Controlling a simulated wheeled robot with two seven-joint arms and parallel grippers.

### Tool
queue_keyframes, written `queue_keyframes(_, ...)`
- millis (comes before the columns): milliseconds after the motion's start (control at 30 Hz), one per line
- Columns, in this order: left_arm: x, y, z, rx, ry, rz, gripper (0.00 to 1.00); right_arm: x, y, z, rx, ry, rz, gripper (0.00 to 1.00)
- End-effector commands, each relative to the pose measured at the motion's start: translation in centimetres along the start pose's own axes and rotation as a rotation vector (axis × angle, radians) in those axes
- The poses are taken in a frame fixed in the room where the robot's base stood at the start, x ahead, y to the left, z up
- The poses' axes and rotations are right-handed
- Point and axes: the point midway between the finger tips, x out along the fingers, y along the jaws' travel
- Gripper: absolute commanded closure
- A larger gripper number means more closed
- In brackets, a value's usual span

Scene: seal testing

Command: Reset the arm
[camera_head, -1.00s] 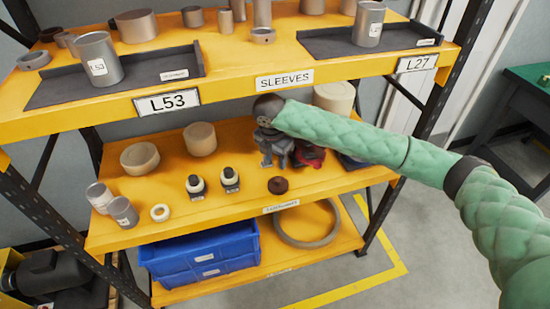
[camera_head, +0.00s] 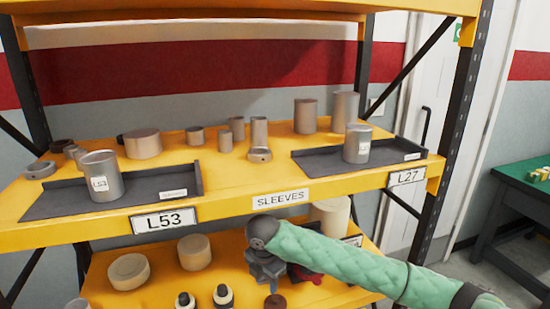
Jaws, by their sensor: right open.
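My right arm, in a green padded cover, comes in from the lower right. Its gripper (camera_head: 265,274) is open and hangs over the lower yellow shelf (camera_head: 140,293), below the SLEEVES label (camera_head: 280,198). No object shows between its fingers, though the fingers are small and partly hidden. A brown round piece (camera_head: 275,302) lies below it, and a reddish object (camera_head: 305,274) is partly hidden behind the arm. My left gripper is not in view.
The upper shelf carries a grey sleeve (camera_head: 103,180) on the L53 tray, another sleeve (camera_head: 357,147) on the L27 tray, and several brown cylinders. A black rack post (camera_head: 459,120) stands at the right. A green table (camera_head: 528,180) is farther right.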

Motion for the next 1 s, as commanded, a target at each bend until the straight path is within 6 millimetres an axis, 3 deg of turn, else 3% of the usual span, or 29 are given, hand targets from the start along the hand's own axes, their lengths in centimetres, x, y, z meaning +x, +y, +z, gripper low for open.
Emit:
queue_keyframes(200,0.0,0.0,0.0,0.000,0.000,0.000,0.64,1.8,-0.8,-4.5,0.134,0.081,0.081,0.58)
queue_keyframes(500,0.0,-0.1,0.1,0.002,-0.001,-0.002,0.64,3.3,-2.5,-8.8,0.370,0.187,0.175,0.58)
queue_keyframes(1000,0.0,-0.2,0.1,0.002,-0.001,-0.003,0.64,5.5,-8.0,-11.6,0.860,0.334,0.265,0.58)
